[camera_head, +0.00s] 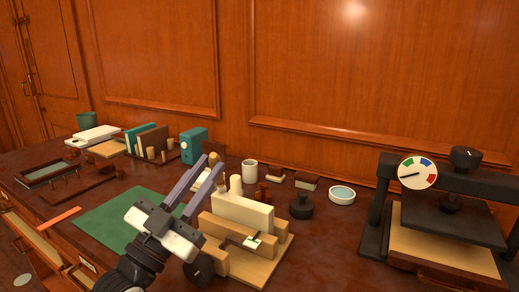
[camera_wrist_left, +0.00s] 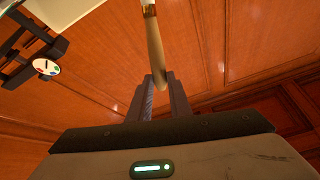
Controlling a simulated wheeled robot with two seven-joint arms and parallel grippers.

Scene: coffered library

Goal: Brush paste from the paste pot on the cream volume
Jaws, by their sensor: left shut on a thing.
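My left gripper (camera_head: 206,171) is shut on a brush, whose tan handle (camera_wrist_left: 155,45) runs between the fingers to a metal ferrule at the top of the left wrist view. The bristles are not clear. The cream volume (camera_head: 243,212) stands in a wooden press (camera_head: 255,262), just right of and below the fingertips in the head view. A white pot (camera_head: 249,170), likely the paste pot, stands behind it, apart from the gripper. Its contents cannot be made out. My right gripper is not in view.
A black weight (camera_head: 301,207) and a round dish with a teal inside (camera_head: 342,195) stand right of the volume. A large black press with a dial (camera_head: 418,172) fills the right. A green mat (camera_head: 115,222) lies left. Books (camera_head: 150,138) stand farther back.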

